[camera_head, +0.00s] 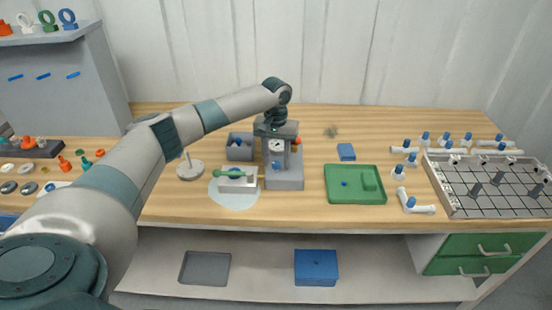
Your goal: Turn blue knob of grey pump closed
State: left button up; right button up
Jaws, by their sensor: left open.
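The grey pump (286,182) stands upright on the wooden table near the middle, with a round white gauge on its front. A small blue part, which looks like the blue knob (277,165), sits on its front below the gauge. An orange part (297,141) shows at its upper right. My left arm reaches in from the left and bends down over the pump. My left gripper (273,130) is open, pointing down at the top of the pump. I cannot tell whether it touches the pump. My right gripper is not in view.
A grey bin (240,147) and a white block with a green rod (237,179) stand left of the pump. A green tray (355,197) and a blue block (346,152) lie to the right. White fittings and a gridded rack (460,208) fill the far right.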

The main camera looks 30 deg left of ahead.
pick_arm(q)
grip_shut()
jog(key=c, duration=1.1)
grip_release()
